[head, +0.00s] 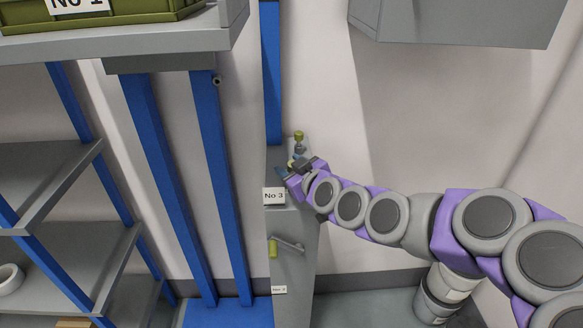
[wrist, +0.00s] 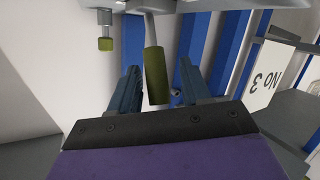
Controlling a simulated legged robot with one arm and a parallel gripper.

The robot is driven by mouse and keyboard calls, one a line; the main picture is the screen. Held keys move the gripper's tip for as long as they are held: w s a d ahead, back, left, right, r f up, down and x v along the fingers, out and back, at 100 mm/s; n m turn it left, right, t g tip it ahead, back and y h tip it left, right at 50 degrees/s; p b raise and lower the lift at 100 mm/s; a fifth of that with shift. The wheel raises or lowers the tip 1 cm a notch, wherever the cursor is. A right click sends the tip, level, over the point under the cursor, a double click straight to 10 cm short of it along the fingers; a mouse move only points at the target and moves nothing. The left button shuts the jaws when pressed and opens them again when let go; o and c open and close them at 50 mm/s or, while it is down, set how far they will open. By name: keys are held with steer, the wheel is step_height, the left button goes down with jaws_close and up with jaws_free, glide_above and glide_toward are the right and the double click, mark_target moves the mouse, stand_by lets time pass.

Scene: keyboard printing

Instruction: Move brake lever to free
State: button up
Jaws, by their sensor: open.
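The fingers are open. An olive handle (wrist: 156,78) on a grey stem sits in the gap between them, apparently clear of both. I take it to be the brake lever; no free marking is readable. A smaller olive knob (wrist: 105,43) is to the left in the wrist view. An olive knob on a stem (head: 298,135) stands just behind my gripper in the head view.
A crank with an olive grip (head: 273,248) sticks out of the cabinet's front. Blue posts (head: 208,190) and grey shelves (head: 45,170) stand to the left. A grey box (head: 455,22) overhangs at upper right. A grey canister (head: 440,295) stands on the floor.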

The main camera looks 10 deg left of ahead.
steer(key=b+v, duration=0.2)
steer(key=v, duration=1.5)
steer(key=shift+d, duration=0.15)
steer(key=shift+s, duration=0.1)
